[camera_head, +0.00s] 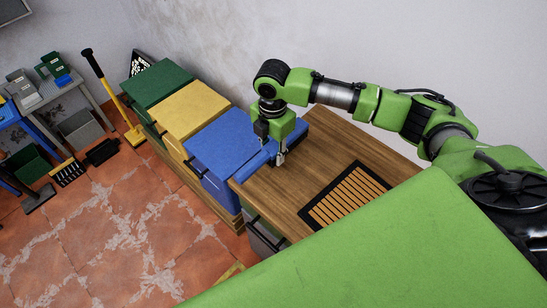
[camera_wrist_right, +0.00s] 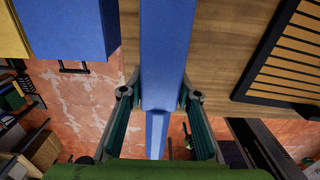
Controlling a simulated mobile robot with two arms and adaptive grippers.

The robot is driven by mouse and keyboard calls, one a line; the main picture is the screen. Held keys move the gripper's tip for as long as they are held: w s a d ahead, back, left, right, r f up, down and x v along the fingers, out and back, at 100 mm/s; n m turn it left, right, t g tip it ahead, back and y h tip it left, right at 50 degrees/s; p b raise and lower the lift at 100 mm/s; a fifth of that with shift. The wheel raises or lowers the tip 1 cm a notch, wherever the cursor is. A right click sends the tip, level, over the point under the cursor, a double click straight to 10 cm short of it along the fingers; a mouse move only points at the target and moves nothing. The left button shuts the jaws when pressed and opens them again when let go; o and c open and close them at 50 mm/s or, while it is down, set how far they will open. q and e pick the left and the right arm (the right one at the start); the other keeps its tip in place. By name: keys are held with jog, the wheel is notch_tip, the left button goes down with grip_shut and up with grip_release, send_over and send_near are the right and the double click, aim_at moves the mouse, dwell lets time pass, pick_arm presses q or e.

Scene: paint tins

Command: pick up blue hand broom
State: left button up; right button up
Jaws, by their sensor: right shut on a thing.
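The blue hand broom (camera_head: 256,162) is at the left end of the wooden worktop (camera_head: 272,190). In the right wrist view the broom (camera_wrist_right: 163,50) runs lengthwise down the middle, its narrower part (camera_wrist_right: 157,135) towards the camera. My right gripper (camera_head: 280,157) points down over the broom and hides part of it. In the wrist view its fingers (camera_wrist_right: 160,97) are on both sides of the broom, shut on it. I cannot tell whether the broom is clear of the worktop. My left gripper is not in view.
A slatted dark-framed panel (camera_head: 347,196) lies on the worktop. Blue (camera_head: 222,138), yellow (camera_head: 190,107) and green (camera_head: 157,82) bins stand in a row to the left. The tiled floor (camera_head: 120,225) is mostly clear.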

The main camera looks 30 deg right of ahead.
jog(key=s+a+r+b, duration=0.2)
jog(key=s+a+r, duration=0.5)
jog(key=s+r, duration=0.2)
jog(key=shift+s+a+r, duration=0.2)
jog(key=shift+s+a, duration=0.15)
jog(key=shift+s, duration=0.9)
jog(key=o, duration=0.7)
jog(key=c, duration=0.4)
